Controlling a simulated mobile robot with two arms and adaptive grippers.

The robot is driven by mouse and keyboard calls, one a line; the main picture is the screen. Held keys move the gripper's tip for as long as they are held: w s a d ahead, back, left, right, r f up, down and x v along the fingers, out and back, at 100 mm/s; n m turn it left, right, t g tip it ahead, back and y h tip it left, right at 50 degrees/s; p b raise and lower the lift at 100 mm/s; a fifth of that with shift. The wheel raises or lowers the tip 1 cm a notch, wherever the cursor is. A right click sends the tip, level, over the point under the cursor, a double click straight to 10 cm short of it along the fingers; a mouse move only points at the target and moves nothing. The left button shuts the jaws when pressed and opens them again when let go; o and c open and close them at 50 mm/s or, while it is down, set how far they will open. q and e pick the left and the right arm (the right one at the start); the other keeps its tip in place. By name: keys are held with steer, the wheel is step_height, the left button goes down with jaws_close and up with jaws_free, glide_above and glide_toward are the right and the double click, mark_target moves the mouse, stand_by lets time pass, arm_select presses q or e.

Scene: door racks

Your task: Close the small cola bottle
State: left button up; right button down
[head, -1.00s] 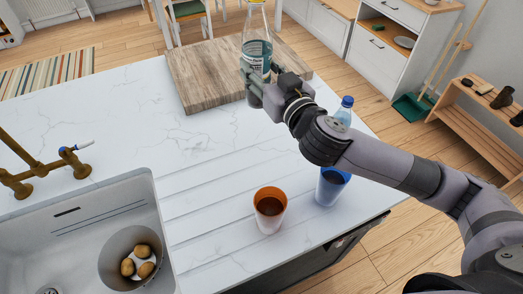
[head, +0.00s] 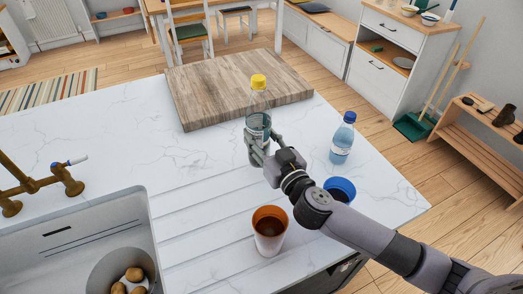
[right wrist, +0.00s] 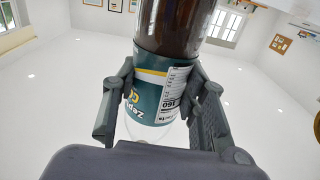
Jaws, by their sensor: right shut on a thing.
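The small cola bottle (head: 258,100) is upright, with a yellow cap (head: 258,81) at its top, a clear upper part and a teal label. How tightly the cap sits cannot be told. My right gripper (head: 258,138) is shut around the bottle's lower half, just in front of the wooden board. In the right wrist view, the two fingers hold the bottle's labelled body (right wrist: 160,92) from both sides, and dark brown liquid shows in it. Whether the bottle's base touches the counter is unclear. My left gripper is not in view.
A wooden board (head: 205,95) lies behind the bottle. A blue-capped water bottle (head: 342,142) and a blue cup (head: 341,186) stand to the right. An orange cup (head: 269,228) stands in front. A sink (head: 75,235) is at left. The counter between sink and bottle is clear.

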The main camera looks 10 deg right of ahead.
step_height(320, 180, down, 4)
steer(key=shift+f+b, duration=0.15)
steer(key=shift+b, duration=0.7)
steer(key=c, duration=1)
jaws_free()
steer(key=shift+f, duration=0.15)
steer(key=shift+o, duration=0.2)
